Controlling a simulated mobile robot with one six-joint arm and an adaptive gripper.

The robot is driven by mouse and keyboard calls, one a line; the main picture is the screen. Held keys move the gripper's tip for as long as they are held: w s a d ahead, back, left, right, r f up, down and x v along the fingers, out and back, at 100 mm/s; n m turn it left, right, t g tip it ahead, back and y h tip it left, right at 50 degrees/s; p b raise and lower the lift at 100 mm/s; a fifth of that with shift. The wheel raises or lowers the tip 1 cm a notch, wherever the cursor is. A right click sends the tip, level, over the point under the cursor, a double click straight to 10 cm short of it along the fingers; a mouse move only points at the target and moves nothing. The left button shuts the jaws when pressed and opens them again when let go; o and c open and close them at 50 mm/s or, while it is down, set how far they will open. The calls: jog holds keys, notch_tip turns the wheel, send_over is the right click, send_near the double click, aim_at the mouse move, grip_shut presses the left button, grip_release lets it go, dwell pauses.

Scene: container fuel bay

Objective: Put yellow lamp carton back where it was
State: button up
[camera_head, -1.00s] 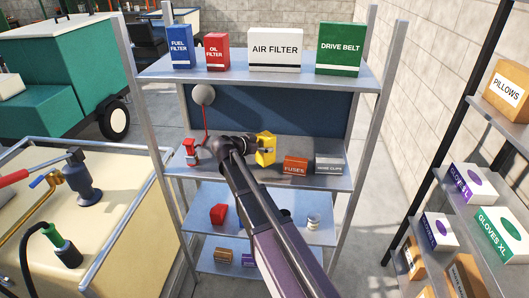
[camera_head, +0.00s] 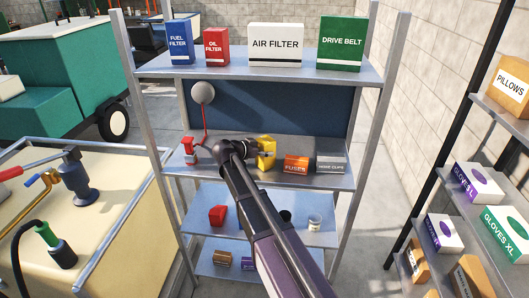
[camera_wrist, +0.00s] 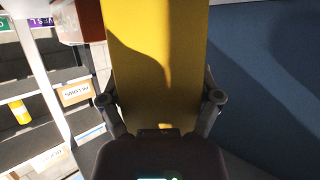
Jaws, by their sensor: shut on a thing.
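The yellow lamp carton (camera_head: 266,152) is at the second shelf (camera_head: 330,182) of the metal rack, just left of the orange fuses box. My gripper (camera_head: 254,150) reaches it from the left and is shut on it. In the wrist view the yellow carton (camera_wrist: 155,65) fills the middle, with a gripper finger (camera_wrist: 160,105) on each side. The carton looks about upright in the head view. I cannot tell whether its base touches the shelf.
The fuses box (camera_head: 296,165) and a grey hose clip box (camera_head: 331,164) stand right of the carton. A red item (camera_head: 188,148) stands at the shelf's left end. A white ball on a red stem (camera_head: 203,93) rises behind. Boxes line the top shelf (camera_head: 260,70).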

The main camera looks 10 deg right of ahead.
jog(key=shift+f, duration=0.15)
jog(key=o, duration=1.1)
jog(key=shift+c, duration=0.2)
jog(key=shift+r, duration=0.25)
jog(key=p+v, duration=0.4)
jog(key=v, duration=0.8)
jog(key=shift+p, duration=0.3)
jog(key=shift+f, duration=0.1)
